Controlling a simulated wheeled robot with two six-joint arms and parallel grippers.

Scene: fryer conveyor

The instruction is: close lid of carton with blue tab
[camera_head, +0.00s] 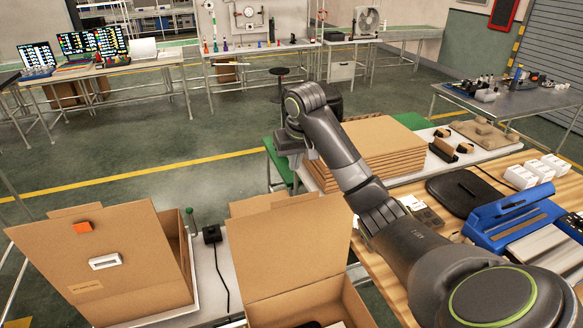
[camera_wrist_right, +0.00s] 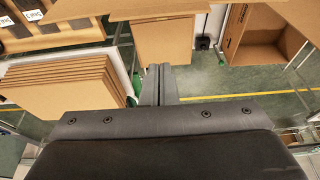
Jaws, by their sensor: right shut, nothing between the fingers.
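Two cartons stand open in the head view. The left carton (camera_head: 184,240) has its lid (camera_head: 130,255) raised, with an orange tab (camera_head: 83,227) and a white handle-like piece (camera_head: 105,262) on it. The middle carton (camera_head: 330,300) also has its lid (camera_head: 290,240) raised; it seems to show in the wrist view as a brown panel (camera_wrist_right: 165,45). I see no blue tab in either view. My right gripper (camera_head: 295,158) is beyond the middle carton's lid, in the air and empty. Its fingers (camera_wrist_right: 160,85) are together in the wrist view. My left gripper is not in view.
A stack of flat cardboard (camera_head: 375,150) lies right of my right gripper and also shows in the wrist view (camera_wrist_right: 65,82). A blue device (camera_head: 510,215) and white boxes (camera_head: 537,172) are on the wooden table at the right. Open floor lies beyond.

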